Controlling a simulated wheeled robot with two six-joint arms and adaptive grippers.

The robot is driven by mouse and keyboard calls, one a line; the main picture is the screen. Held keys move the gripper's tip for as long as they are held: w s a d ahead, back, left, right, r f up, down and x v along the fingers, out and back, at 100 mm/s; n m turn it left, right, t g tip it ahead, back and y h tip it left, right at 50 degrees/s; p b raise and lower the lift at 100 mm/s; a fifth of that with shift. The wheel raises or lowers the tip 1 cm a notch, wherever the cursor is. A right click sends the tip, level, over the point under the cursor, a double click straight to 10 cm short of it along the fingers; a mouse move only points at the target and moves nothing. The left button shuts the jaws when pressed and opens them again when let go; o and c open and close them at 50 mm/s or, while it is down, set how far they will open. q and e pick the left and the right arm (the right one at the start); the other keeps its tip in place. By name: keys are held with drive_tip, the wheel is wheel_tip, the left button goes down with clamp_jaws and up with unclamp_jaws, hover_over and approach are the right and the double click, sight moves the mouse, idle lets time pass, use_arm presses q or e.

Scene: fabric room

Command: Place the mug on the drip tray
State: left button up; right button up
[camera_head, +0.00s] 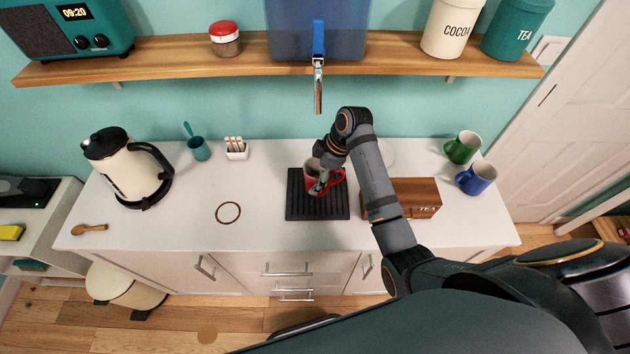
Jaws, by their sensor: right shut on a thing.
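A red mug (336,182) is upright over the black ribbed drip tray (306,211), near the tray's back half. I cannot tell whether the mug's base touches the tray. My right gripper (321,186) is shut on the mug, coming from above, and hides part of it. The mug's handle points right. The drip tray lies on the white counter below the tap (318,75) of the blue container. My left gripper is not in view.
A wooden tea box (414,197) stands right of the tray, partly behind my right arm. Green (462,147) and blue (476,178) mugs stand further right. A shelf (180,62) overhangs the back.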

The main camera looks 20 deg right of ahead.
drive_tip(key=f, duration=0.1)
drive_tip(key=f+p, duration=0.1)
drive_tip(key=shift+w+f, duration=0.4)
drive_tip(key=shift+f, duration=0.65)
drive_tip(key=o, duration=1.4)
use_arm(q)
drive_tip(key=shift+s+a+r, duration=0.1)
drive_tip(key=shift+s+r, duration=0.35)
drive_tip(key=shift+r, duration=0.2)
use_arm(e)
drive_tip(key=shift+s, duration=0.1)
